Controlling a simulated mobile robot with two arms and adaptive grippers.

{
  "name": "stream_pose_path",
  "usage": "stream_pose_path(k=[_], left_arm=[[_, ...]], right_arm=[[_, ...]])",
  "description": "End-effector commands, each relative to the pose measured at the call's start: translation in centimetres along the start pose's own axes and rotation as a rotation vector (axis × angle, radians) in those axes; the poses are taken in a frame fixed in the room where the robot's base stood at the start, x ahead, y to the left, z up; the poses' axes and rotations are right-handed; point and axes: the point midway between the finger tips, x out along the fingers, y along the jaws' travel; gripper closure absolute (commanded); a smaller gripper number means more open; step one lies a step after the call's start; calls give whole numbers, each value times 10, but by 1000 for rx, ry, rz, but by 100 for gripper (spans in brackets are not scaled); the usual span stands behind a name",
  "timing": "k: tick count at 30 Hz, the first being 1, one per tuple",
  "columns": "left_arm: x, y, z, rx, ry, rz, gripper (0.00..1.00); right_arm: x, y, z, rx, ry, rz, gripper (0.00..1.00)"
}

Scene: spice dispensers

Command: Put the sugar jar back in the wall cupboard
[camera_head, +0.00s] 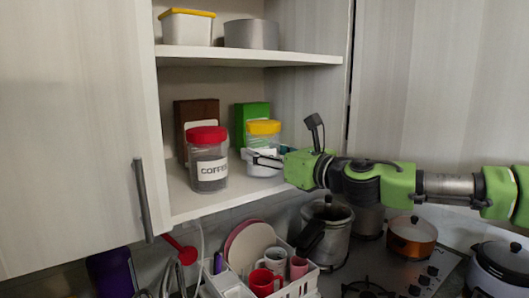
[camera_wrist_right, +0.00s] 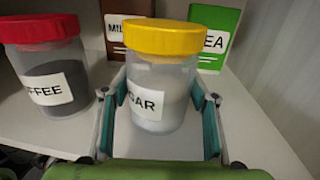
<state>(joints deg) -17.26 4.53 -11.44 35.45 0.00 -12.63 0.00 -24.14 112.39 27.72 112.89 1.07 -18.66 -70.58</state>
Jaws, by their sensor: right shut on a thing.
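The sugar jar, clear with a yellow lid and white contents, is in the open wall cupboard. It shows in the head view (camera_head: 263,128) and in the right wrist view (camera_wrist_right: 163,40), where its label reads "GAR". My right gripper (camera_head: 262,160) reaches in from the right and is shut on the jar, one finger on each side in the wrist view (camera_wrist_right: 160,112). The jar looks upright at the lower shelf (camera_head: 190,205); I cannot tell whether its base touches the shelf. My left gripper is not in view.
A red-lidded coffee jar (camera_head: 208,160) stands left of the sugar jar. A brown box (camera_head: 183,115) and a green tea box (camera_head: 250,110) stand behind. The upper shelf (camera_head: 240,55) is above. The cupboard door (camera_head: 75,130) is open at left. A dish rack (camera_head: 300,288) and pots are below.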

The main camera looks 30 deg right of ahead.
Motion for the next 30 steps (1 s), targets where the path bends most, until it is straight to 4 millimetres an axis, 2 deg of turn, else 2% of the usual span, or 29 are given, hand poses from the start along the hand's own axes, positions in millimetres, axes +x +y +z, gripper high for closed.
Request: stream_pose_path(k=[5, 6, 7, 20, 30], left_arm=[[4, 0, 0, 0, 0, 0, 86], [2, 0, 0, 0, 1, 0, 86], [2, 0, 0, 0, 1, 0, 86], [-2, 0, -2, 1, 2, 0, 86], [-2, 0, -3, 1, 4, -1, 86]], right_arm=[[0, 0, 0, -2, -5, 0, 86], [0, 0, -2, 0, 0, 1, 36], [0, 0, -2, 0, 0, 1, 29], [0, 0, 2, 0, 0, 1, 29], [-28, 0, 4, 0, -5, -1, 29]])
